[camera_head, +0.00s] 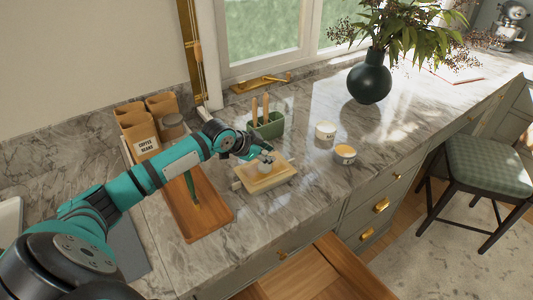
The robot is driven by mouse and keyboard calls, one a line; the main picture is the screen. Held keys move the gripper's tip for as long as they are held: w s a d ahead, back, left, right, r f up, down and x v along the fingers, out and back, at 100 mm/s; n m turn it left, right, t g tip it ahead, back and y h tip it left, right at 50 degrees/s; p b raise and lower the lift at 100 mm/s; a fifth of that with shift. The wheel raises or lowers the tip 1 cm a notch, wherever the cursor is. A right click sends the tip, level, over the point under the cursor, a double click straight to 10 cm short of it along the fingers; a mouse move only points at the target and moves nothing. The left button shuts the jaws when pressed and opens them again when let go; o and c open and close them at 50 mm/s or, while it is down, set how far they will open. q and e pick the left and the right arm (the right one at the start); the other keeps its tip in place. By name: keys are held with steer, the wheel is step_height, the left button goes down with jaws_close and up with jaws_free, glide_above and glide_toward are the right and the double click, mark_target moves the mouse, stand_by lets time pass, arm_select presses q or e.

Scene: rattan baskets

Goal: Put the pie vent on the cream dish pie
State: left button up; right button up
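The cream dish pie (278,180) is a pale yellow rectangular dish with handles on the counter, right of the wooden tray. A small whitish piece, which looks like the pie vent (264,169), is at the middle of the pie, directly under my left gripper (265,159). The fingertips are at the top of this piece. The view is too small to tell whether they grip it or whether it rests on the crust. My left arm reaches in from the left over the wooden tray. My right gripper is not in view.
A green caddy (269,128) with wooden handles stands behind the dish. Two small tubs (325,130) (344,155) and a dark vase (369,83) are to the right. Counter is free (310,205) right of the dish.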

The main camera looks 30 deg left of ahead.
arm_select(q)
steer(key=shift+o, duration=0.6)
steer(key=shift+r, duration=0.1)
steer(key=shift+r, duration=0.15)
steer(key=b+v, duration=0.2)
steer(key=v, duration=1)
steer(key=shift+b, duration=0.35)
